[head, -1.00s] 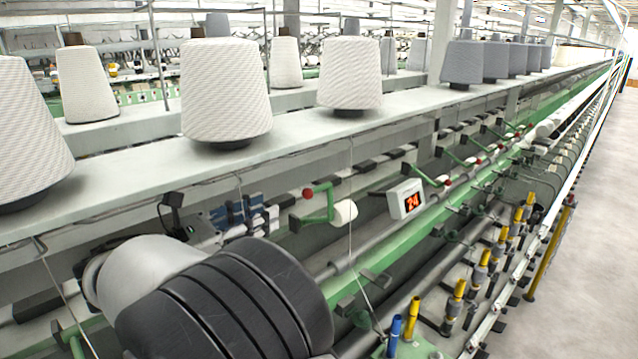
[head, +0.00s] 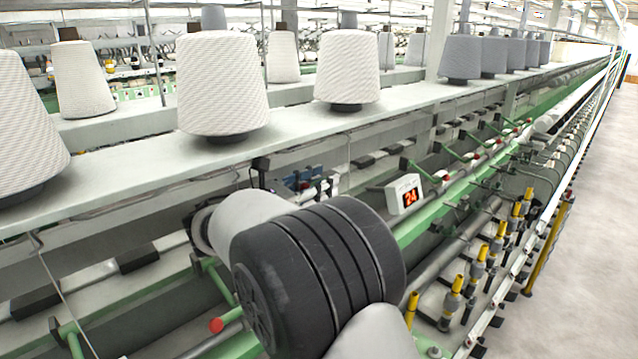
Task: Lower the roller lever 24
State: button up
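The red number display 24 (head: 405,195) hangs on its white box below the spool shelf, right of my arm. The lever with a red knob and white roller left of that display is now hidden behind my arm and gripper. My gripper (head: 312,182) shows only as a small blue, black and grey part above my black wrist joint. It is close to where the lever was seen, but I cannot tell whether it touches it. Its fingers are too small and covered to judge.
Another red-knobbed green lever (head: 217,325) sits at lower left, beside my arm. Large white yarn cones (head: 222,85) stand on the shelf (head: 290,135) above. Yellow-topped spindles (head: 453,292) line the lower right. The aisle floor (head: 590,230) at right is clear.

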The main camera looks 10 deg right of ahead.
jog(key=shift+c, duration=0.4)
grip_shut()
jog(key=shift+r, duration=0.1)
